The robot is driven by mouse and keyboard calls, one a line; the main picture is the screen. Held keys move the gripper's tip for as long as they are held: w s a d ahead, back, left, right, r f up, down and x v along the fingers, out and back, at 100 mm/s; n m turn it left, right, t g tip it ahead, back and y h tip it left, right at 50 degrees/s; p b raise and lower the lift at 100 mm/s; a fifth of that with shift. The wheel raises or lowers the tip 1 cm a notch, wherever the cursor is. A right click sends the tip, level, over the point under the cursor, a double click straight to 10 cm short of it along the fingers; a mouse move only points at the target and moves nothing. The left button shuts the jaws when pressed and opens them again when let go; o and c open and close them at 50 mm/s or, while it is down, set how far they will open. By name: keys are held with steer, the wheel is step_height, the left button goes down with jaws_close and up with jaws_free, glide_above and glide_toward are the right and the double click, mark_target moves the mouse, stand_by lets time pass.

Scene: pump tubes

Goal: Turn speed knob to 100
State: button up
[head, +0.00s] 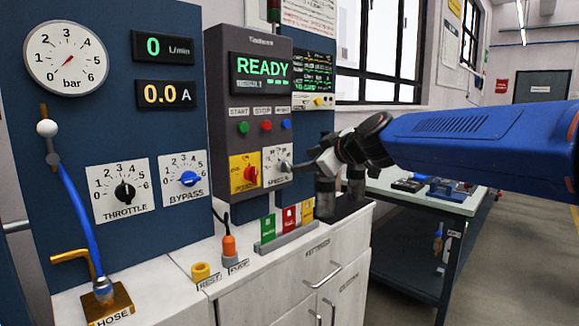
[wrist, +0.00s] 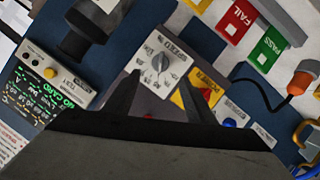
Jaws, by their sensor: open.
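The speed knob (head: 284,166) is a grey dial on a white marked plate, low on the right of the dark control box (head: 225,110). In the wrist view the knob (wrist: 160,62) shows face on, with its plate turned roughly upside down; its exact setting is too small to read. My gripper (head: 308,164) is just right of the plate in the head view and partly covers it. In the wrist view my gripper (wrist: 160,90) is open and empty, its fingers spread below the knob and apart from it.
The yellow power switch (head: 244,172) with a red handle is close left of the speed plate. Start, stop and reset buttons (head: 265,126) sit above, under a READY display (head: 262,68). Coloured cards (head: 290,219) stand below on the white counter. A dark cylinder (wrist: 82,40) is near the plate.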

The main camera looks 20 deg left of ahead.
mark_target(288, 165)
steer(key=x, duration=0.9)
steer(key=shift+w+a+f, duration=0.15)
steer(key=shift+a, duration=0.05)
steer(key=c, duration=1)
